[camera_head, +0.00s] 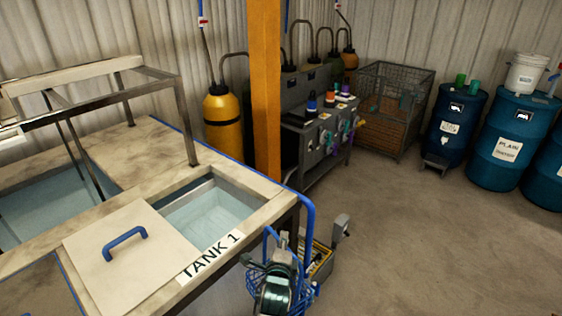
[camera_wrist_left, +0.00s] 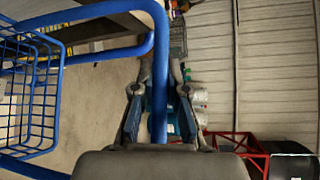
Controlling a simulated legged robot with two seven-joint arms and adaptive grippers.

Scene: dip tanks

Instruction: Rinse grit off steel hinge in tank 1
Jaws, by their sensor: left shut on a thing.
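Tank 1 (camera_head: 212,250) stands at the left with its label on the front edge. Its opening shows pale water (camera_head: 210,212). A flat lid with a blue handle (camera_head: 125,242) lies beside the opening. A blue wire basket (camera_head: 262,284) hangs off the tank's front right corner, outside the opening. It also shows at the left of the left wrist view (camera_wrist_left: 30,95). My left gripper (camera_head: 283,246) is shut on the basket's blue tube handle (camera_wrist_left: 160,75), with a finger on each side in the wrist view. I cannot make out the steel hinge. My right gripper is not in view.
An orange post (camera_head: 265,90) rises behind the tank. A metal frame (camera_head: 110,95) stands over the left tank. A yellow-and-grey item (camera_head: 320,262) is close right of the basket. Blue drums (camera_head: 500,140) and a wire cage (camera_head: 395,105) stand behind. The floor at right is clear.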

